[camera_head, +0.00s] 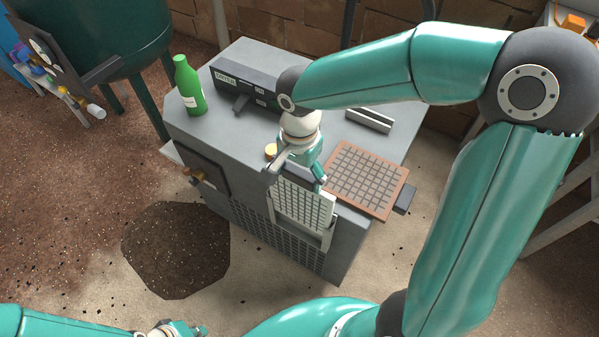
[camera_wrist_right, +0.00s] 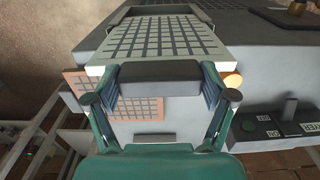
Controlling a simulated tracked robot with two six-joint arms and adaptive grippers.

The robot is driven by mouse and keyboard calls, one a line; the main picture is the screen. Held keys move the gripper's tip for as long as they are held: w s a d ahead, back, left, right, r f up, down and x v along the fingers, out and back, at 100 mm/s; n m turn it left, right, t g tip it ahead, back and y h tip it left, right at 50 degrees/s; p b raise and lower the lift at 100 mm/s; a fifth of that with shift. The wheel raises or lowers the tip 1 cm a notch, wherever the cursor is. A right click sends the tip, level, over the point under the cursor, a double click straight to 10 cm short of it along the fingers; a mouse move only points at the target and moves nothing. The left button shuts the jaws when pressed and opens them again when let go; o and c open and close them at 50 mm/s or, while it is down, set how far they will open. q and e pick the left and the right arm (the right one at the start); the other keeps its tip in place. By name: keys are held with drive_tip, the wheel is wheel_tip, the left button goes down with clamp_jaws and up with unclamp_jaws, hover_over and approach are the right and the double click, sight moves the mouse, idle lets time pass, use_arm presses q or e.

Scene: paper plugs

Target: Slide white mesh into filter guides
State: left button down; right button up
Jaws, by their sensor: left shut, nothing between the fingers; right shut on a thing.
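The white mesh (camera_head: 304,205) stands upright at the front face of the grey machine. It also shows in the right wrist view (camera_wrist_right: 165,42), where it reaches away from my gripper. My right gripper (camera_head: 297,174) is shut on the mesh's dark handle bar (camera_wrist_right: 158,72) at its top edge. The filter guides (camera_head: 327,240) are a grey frame around the mesh's lower part. The mesh looks partly inside this frame; how its hidden lower edge sits I cannot tell. My left gripper (camera_head: 180,330) is shut and empty at the bottom edge of the head view, away from the machine.
An orange-framed mesh (camera_head: 345,150) with a dark tab lies on the machine top (camera_head: 245,55), right of my right gripper. A green bottle (camera_head: 188,88) stands at the top's left. A yellow knob (camera_head: 271,151) is beside the gripper. A dark patch (camera_head: 175,250) covers the floor.

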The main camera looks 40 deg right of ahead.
sight(300, 200)
wheel_tip(300, 200, down, 8)
drive_tip(key=b, duration=0.7)
drive_tip(key=shift+f+b, duration=0.25)
drive_tip(key=shift+b, duration=0.05)
idle(2.5)
drive_tip(key=o, duration=1.5)
drive_tip(key=shift+c, duration=0.2)
drive_tip(key=shift+r, duration=0.2)
drive_tip(key=shift+r+p, duration=2.15)
drive_tip(key=shift+r, duration=0.5)
